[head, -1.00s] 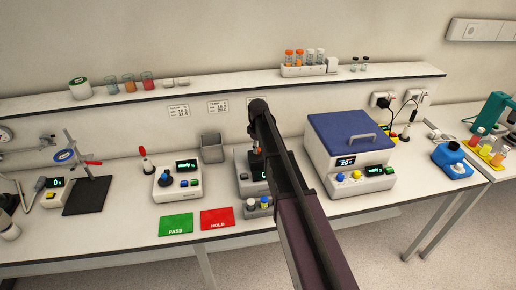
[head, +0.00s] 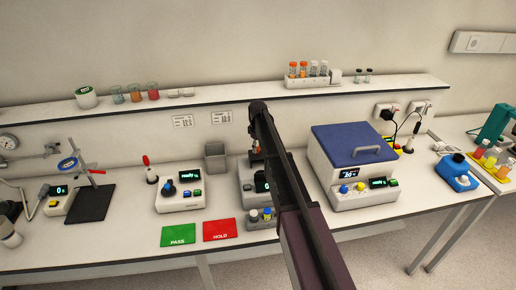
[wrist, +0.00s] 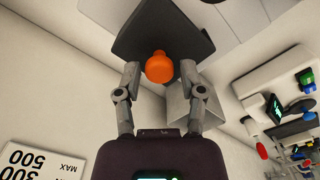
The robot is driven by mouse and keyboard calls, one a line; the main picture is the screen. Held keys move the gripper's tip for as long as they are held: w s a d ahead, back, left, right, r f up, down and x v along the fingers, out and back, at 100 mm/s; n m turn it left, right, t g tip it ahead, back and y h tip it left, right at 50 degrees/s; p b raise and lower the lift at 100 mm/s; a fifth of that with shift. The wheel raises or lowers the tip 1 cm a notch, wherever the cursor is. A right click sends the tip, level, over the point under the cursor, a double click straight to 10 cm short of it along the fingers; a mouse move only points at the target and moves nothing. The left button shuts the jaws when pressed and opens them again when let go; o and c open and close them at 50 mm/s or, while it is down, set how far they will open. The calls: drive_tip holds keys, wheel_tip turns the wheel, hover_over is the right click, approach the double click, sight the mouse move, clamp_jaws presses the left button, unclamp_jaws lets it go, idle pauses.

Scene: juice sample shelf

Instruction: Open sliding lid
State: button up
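A white bath-like box (head: 358,197) with a blue lid (head: 352,145) stands right of my arm in the head view. An orange rounded knob or cap (wrist: 159,66) appears between the fingertips, with gaps on both sides, in front of a dark plate-like shape (wrist: 150,28). In the head view my arm hides most of the gripper and part of the device behind it.
A device (head: 248,184) stands partly behind my arm, left of the box. Green PASS (head: 178,236) and red HOLD (head: 220,231) mats lie in front. A blue container (head: 455,173) stands right of the box. A shelf (head: 230,107) with glassware runs along the wall.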

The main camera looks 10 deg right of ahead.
drive_tip(key=shift+s, duration=0.1)
idle(0.4)
drive_tip(key=s, duration=0.8)
drive_tip(key=shift+s, duration=0.25)
wheel_tip(320, 180, up, 14)
drive_tip(key=p, duration=1.4)
drive_tip(key=s+f+m+b, duration=0.1)
drive_tip(key=s+m, duration=0.5)
drive_tip(key=s, duration=1.3)
drive_tip(key=shift+f+m+t, duration=0.15)
drive_tip(key=shift+m+t, duration=0.15)
drive_tip(key=r+n, duration=0.1)
drive_tip(key=n, duration=0.6)
hover_over(262, 159)
drive_tip(key=s+a, duration=0.1)
drive_tip(key=s, duration=0.1)
drive_tip(key=shift+s+p, duration=0.15)
drive_tip(key=shift+p, duration=0.25)
